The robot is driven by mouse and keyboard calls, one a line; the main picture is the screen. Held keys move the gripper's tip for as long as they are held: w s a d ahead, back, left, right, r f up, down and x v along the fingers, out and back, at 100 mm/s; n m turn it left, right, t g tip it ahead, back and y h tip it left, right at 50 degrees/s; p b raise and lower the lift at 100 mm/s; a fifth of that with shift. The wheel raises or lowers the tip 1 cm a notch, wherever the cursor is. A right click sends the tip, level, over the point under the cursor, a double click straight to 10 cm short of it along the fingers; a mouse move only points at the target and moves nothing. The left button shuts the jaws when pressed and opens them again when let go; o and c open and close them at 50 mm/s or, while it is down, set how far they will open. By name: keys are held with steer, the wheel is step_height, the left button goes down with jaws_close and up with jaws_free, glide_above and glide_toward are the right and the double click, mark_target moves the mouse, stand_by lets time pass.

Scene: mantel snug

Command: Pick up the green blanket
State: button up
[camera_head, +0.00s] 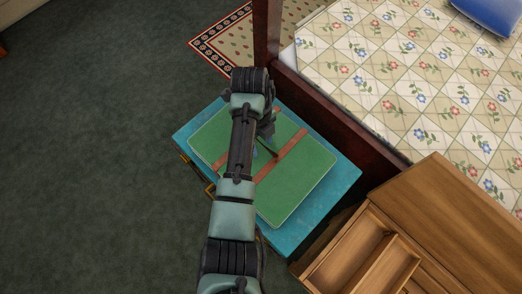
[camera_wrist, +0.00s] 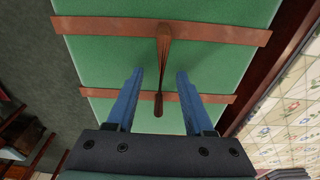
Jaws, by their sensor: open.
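The green blanket (camera_head: 295,190) is a flat folded bundle with two brown straps (camera_head: 281,157), lying on a teal chest (camera_head: 342,180). A brown carry handle (camera_wrist: 163,50) joins the straps across the middle. In the wrist view the green blanket (camera_wrist: 110,65) fills the upper middle. My gripper (camera_wrist: 158,76) is open, with one blue finger on each side of the handle's line and nothing clamped. I cannot tell whether the fingertips touch the blanket.
A bed with a floral quilt (camera_head: 400,75) and dark wooden frame (camera_head: 340,118) stands right of the chest. A wooden cabinet (camera_head: 440,215) with an open drawer (camera_head: 350,250) is at the lower right. A patterned rug (camera_head: 225,45) lies behind. Dark green carpet (camera_head: 90,150) is clear at left.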

steer(key=shift+f, duration=0.25)
stand_by(0.4)
jaws_close()
steer(key=shift+w+r, duration=0.1)
stand_by(1.3)
